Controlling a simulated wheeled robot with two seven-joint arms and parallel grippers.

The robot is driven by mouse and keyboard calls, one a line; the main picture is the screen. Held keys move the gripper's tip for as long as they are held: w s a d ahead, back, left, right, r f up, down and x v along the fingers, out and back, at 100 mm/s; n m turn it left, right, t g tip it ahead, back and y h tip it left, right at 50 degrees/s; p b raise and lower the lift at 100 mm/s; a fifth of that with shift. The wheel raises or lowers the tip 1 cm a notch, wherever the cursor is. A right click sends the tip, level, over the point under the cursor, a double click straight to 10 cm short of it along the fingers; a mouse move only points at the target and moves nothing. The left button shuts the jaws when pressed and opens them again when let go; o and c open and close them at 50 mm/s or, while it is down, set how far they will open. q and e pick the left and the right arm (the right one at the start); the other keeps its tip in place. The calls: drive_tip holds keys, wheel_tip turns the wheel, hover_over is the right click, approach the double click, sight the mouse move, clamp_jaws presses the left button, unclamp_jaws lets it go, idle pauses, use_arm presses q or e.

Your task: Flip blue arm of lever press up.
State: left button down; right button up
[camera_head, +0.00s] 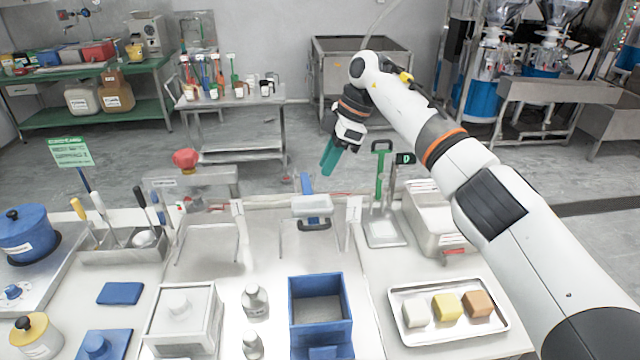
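A press-like device stands at the back middle of the counter. Its blue part (306,183) rises behind a pale block (312,206), with a dark handle (314,225) at the front; I cannot tell for sure which part is the lever arm. My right gripper (329,165) hangs above and slightly right of the blue part, its teal fingers pointing down and left. It is apart from the device, and nothing shows between the fingers. The fingers overlap in this view, so their opening is unclear. My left gripper is out of view.
A green-handled stand (381,165) is close on the right of the press. A blue open box (320,308) and a tray with three blocks (408,334) are in front. A utensil holder (122,245) and blue pot (26,232) stand left. Air above the press is free.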

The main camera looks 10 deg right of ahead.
drive_tip(key=b+v, duration=0.1)
drive_tip(key=v, duration=0.5)
drive_tip(key=shift+s+r, duration=0.15)
drive_tip(key=shift+s, duration=0.15)
